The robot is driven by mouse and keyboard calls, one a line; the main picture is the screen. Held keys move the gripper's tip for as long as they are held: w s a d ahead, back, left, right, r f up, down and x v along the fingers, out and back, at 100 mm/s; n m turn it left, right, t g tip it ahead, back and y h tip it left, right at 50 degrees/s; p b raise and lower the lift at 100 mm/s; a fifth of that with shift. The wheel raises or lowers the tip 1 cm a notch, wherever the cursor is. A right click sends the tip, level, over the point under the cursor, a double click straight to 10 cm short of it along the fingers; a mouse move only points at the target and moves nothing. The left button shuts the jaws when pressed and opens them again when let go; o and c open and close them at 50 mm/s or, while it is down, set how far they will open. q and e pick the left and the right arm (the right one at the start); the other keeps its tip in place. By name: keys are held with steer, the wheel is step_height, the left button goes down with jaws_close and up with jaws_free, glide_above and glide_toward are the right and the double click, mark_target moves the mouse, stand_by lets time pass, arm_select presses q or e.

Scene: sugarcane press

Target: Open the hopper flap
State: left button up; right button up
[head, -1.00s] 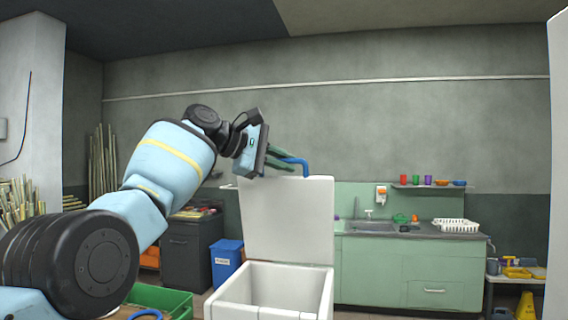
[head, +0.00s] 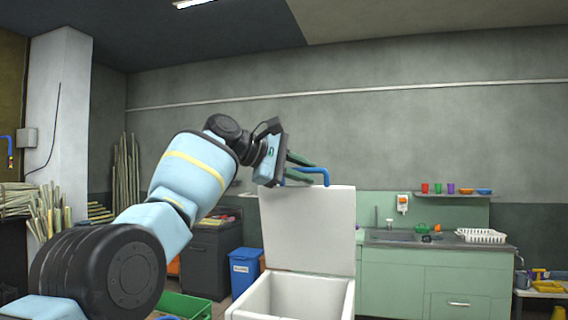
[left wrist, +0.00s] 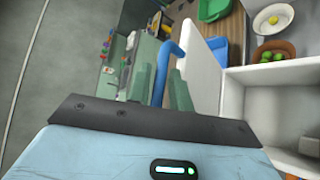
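The hopper flap (head: 308,232) is a white panel standing upright at the back of a white open-topped hopper box (head: 238,313). A bent blue handle (head: 322,174) sticks out at its top edge. My left gripper (head: 301,169) is at that handle, with its green fingers on either side of it. In the left wrist view the handle (left wrist: 172,52) passes between the fingers (left wrist: 161,84) and fills the gap, so the gripper looks shut on it. The flap's edge (left wrist: 203,72) shows just right of the fingers. My right gripper is out of view.
A green sink counter (head: 405,275) stands behind at the right, with a white rack (head: 481,236) on it. A blue bin (head: 246,268) and a dark cabinet (head: 203,265) stand left of the hopper. A green crate (head: 190,306) is low in front of the cabinet.

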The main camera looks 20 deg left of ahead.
arm_select(q)
steer(key=v, duration=0.7)
steer(key=shift+s+a, duration=0.15)
steer(key=shift+a, duration=0.05)
steer(key=shift+r, duration=0.1)
stand_by(0.3)
